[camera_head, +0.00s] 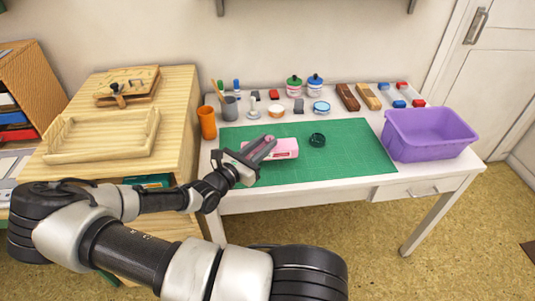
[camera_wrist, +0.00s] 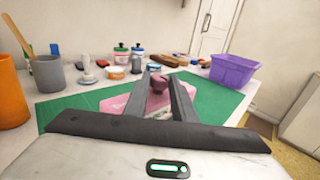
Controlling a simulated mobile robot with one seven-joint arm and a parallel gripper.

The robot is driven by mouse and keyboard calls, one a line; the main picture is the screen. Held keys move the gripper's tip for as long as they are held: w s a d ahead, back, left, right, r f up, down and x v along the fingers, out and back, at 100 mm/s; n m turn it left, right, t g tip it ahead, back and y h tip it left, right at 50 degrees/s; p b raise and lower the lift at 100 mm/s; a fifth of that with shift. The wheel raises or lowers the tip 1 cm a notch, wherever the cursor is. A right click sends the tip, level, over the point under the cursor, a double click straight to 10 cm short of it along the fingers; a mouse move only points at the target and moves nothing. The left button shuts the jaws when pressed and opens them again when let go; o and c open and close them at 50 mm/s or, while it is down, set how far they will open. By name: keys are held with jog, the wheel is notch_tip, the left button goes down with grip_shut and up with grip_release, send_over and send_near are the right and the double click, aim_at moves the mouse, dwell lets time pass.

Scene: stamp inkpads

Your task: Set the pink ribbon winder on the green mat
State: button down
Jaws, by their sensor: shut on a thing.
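The pink ribbon winder (camera_head: 285,149) is a pink block at the left part of the green mat (camera_head: 355,155). My gripper (camera_head: 268,143) reaches in from the left and is shut on the winder. In the wrist view, a darker pink knob (camera_wrist: 158,84) of the winder sits between the two grey fingers, and its pale pink body (camera_wrist: 116,104) shows beneath them. The fingers hide part of the winder. I cannot tell whether its underside touches the mat.
A dark green round pot (camera_head: 318,140) stands on the mat, right of the winder. A purple bin (camera_head: 430,135) is right of the mat. An orange cup (camera_head: 207,122) and a grey cup (camera_head: 230,108) stand at its left back. Several inkpads and jars line the back. The mat's right part is clear.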

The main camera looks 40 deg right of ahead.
jog(key=shift+f+b, duration=0.45)
jog(key=shift+f, duration=1.5)
jog(key=shift+f, duration=0.15)
jog(key=c, duration=1.5)
grip_release()
